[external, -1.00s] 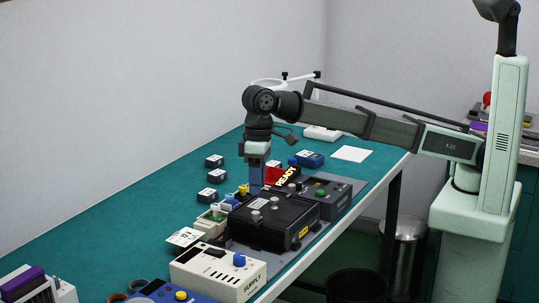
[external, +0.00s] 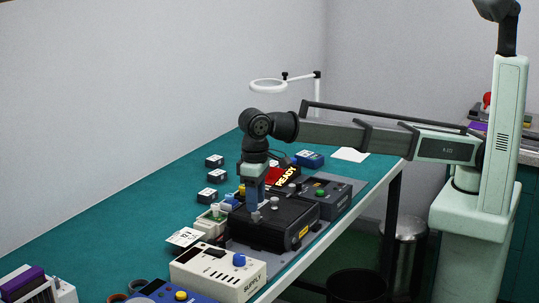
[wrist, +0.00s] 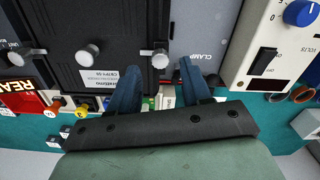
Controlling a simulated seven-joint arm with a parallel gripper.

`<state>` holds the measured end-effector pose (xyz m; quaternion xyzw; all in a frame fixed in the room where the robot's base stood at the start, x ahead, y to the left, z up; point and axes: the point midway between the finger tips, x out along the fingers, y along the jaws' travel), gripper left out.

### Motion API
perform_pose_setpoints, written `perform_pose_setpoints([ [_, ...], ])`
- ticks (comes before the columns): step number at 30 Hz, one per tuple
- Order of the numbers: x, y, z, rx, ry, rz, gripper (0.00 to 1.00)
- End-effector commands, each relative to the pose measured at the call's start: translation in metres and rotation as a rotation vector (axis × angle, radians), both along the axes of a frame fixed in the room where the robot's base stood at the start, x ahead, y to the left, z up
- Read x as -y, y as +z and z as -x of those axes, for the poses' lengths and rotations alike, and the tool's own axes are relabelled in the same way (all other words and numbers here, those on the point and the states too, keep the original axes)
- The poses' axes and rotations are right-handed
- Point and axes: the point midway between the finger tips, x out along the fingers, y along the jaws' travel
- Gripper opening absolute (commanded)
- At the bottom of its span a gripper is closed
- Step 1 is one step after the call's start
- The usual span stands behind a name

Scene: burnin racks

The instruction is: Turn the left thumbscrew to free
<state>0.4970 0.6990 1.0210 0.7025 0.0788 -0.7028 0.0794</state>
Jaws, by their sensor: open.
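The dark fixture box (external: 285,234) stands on the bench with silver thumbscrews on top. In the external view one thumbscrew (external: 256,217) is just beside the fingertips and another (external: 275,203) is to the right. My gripper (external: 253,207) points down over the near-left part of the box, open. In the wrist view its two blue fingers (wrist: 158,78) are apart, and a thumbscrew (wrist: 160,59) with a pale mark beside it lies just beyond the gap between the tips. A middle thumbscrew (wrist: 88,55) and a far-left one (wrist: 15,57) are clear of the fingers. Contact is not visible.
The cream supply unit (external: 215,272) with a blue knob is in front of the box. A grey-green module (external: 332,199) and the READY sign (external: 286,178) are behind. Small labelled blocks (external: 216,175) stand to the left. Bare teal bench (external: 110,235) lies at left.

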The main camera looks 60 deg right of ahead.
Motion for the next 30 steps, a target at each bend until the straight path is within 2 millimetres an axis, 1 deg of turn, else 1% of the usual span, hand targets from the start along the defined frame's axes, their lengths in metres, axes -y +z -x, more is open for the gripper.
perform_pose_setpoints([
  [1, 0.001, -0.007, 0.001, -0.001, 0.000, 0.001, 0.48],
  [3, 0.001, -0.015, 0.000, 0.000, 0.000, 0.000, 0.48],
  [7, 0.000, -0.025, 0.000, 0.000, 0.000, 0.000, 0.48],
  [12, 0.000, -0.030, 0.000, 0.000, 0.000, 0.000, 0.48],
  [20, 0.000, -0.030, 0.000, 0.000, 0.000, -0.001, 0.47],
  [30, 0.000, -0.030, 0.000, 0.000, 0.000, -0.001, 0.15],
])
